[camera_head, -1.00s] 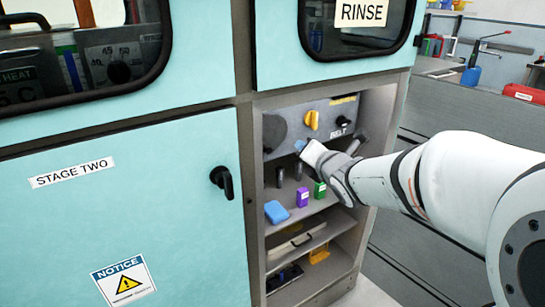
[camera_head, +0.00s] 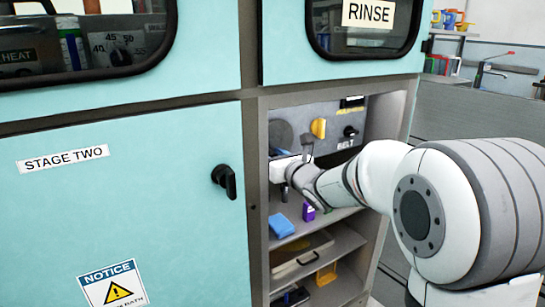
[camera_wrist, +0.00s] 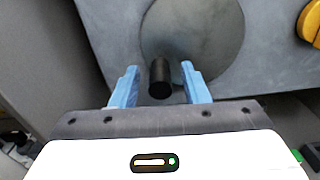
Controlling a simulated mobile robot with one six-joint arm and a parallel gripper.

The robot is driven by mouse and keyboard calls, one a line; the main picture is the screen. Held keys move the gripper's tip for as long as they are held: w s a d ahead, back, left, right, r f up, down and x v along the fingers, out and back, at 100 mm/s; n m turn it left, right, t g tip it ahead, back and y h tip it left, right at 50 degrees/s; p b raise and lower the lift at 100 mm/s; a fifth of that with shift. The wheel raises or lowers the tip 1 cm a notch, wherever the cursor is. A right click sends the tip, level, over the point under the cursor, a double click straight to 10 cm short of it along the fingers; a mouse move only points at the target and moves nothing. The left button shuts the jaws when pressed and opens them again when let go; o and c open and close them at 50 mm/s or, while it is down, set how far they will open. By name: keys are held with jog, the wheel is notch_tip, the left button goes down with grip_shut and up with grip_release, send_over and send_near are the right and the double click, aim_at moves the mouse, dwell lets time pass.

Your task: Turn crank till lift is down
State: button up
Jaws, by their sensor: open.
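The crank shows in the wrist view as a round grey disc (camera_wrist: 210,35) with a black handle (camera_wrist: 160,80) sticking out from its lower left part. The disc also shows in the head view (camera_head: 279,134) on the grey panel below the RINSE window. My gripper (camera_wrist: 160,70) is open, with its two blue fingers on either side of the black handle and a gap visible on both sides. In the head view my gripper (camera_head: 280,152) is just below the disc, and the handle is hidden there. I cannot make out the lift.
A yellow knob (camera_head: 318,128) and a black BELT switch (camera_head: 350,132) are right of the disc. Below, a shelf holds a blue item (camera_head: 281,226) and a purple block (camera_head: 308,212). The closed STAGE TWO door (camera_head: 120,210) stands to the left.

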jog(key=shift+w+a, duration=0.1)
jog(key=shift+w, duration=0.05)
jog(key=shift+c, duration=0.2)
grip_shut()
jog(key=shift+m, duration=0.3)
